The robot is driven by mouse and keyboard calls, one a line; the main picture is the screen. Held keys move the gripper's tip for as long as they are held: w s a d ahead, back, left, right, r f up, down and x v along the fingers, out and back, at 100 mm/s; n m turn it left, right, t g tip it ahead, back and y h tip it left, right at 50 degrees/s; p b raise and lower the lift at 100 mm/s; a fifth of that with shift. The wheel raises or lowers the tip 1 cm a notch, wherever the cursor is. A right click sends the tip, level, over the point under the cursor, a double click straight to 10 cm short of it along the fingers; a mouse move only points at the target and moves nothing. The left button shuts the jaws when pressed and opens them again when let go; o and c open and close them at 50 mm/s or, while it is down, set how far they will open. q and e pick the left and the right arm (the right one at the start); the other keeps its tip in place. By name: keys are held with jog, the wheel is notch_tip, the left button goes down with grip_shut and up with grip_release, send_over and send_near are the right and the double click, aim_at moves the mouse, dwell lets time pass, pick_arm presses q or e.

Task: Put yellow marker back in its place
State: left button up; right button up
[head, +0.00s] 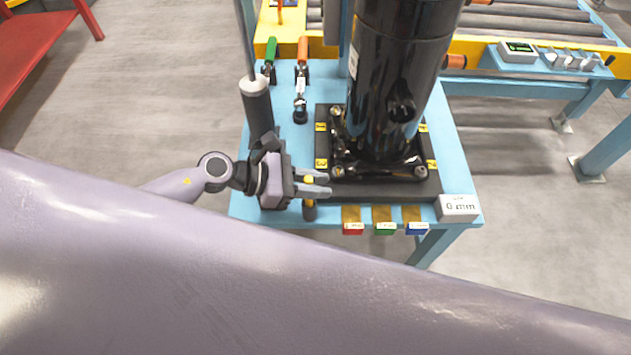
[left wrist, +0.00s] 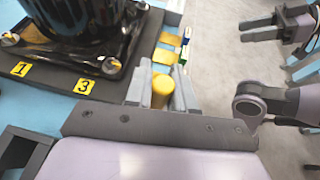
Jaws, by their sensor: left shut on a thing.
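The yellow marker (left wrist: 161,92) is a short yellow cylinder standing between the two grey fingers of my left gripper (left wrist: 162,88) in the left wrist view. In the head view my left gripper (head: 318,183) is shut on it at the front left of the black base plate, and the marker's yellow top (head: 309,179) shows between the fingers. A brownish piece shows just below the fingers; I cannot tell whether it is the marker's lower end. My right gripper (left wrist: 262,29) shows at the top right of the left wrist view, its fingers apart and empty, away from the table.
A black cylindrical compressor (head: 395,90) stands on the plate with numbered yellow labels. Red (head: 353,228), green (head: 386,228) and blue (head: 417,228) tags line the blue table's front edge. A white display box (head: 457,207) sits right. Two toggle clamps stand behind left.

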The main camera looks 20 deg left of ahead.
pick_arm(q)
jog(key=shift+f+b, duration=0.4)
jog(key=shift+f, duration=0.05)
jog(key=o, duration=1)
jog(key=shift+a, duration=0.1)
jog(key=v, duration=0.7)
